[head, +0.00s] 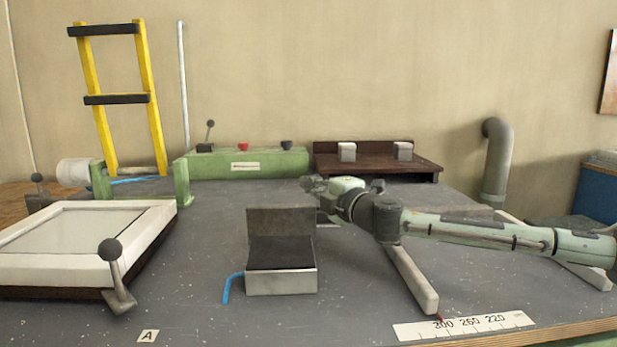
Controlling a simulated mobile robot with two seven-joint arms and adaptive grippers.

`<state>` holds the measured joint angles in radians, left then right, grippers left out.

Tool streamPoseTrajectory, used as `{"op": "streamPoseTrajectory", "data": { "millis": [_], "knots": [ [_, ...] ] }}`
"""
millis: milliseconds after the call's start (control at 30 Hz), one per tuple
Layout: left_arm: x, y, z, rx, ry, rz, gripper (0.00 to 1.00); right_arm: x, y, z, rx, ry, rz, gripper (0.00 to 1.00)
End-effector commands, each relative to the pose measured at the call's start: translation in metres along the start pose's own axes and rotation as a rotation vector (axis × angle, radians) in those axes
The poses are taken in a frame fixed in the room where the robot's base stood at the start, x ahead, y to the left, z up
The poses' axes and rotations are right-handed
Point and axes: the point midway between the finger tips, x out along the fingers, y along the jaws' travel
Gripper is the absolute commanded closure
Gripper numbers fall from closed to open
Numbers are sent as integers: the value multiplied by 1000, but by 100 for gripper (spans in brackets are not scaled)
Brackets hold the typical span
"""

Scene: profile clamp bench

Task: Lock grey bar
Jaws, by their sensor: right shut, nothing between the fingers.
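My right gripper (308,184) is shut and empty, above the bench just behind and right of the upright plate of a small metal block. That block (281,283) has a dark top, and a blue hose leaves its left side. A light grey bar (415,281) lies on the bench below my right arm, its near end by the number scale; its far end is hidden by the arm. A second pale bar (585,275) lies further right, partly behind my arm. I cannot tell which is the task's bar. My left gripper is not in view.
A white-framed panel (88,273) with a black-knobbed lever (115,275) stands at the left. A green control box (245,164) and a dark brown stand (375,160) are at the back. A number scale (463,326) lies at the front edge. The bench between panel and block is clear.

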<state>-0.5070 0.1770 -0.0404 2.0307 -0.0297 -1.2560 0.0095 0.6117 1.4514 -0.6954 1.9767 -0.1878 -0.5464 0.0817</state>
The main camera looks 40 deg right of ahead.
Motion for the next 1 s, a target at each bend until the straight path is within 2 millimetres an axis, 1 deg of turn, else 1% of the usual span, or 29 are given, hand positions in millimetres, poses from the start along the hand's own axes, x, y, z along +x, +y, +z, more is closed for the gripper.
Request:
{"op": "streamPoseTrajectory", "data": {
  "millis": [133, 467, 1000],
  "knots": [
    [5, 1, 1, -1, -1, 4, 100, 5, 0, -1, 1, 1, -1, 100],
    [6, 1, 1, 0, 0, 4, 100, 5, -1, 0, 0, 1, -1, 100],
    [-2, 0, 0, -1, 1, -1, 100, 2, 3, 6, -1, 1, 0, 100]
  ]
}}
